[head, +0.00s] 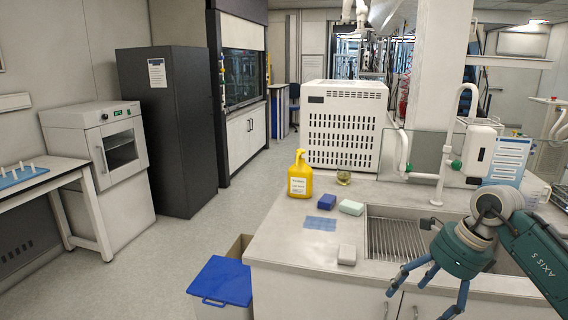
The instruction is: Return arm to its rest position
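My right arm, teal and grey, comes in from the right edge. Its gripper (420,298) is at the lower right, over the front edge of the sink counter. Its blue fingers are spread apart, and nothing shows between them. The fingers point down and to the left, in front of the sink and the cabinet doors. My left arm and gripper are not in view.
The counter (285,246) holds a yellow bottle (301,177), a blue sponge (326,202), a pale green block (351,207), a white block (347,254) and a sink rack (392,240). A blue-lidded bin (222,281) stands left of it.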

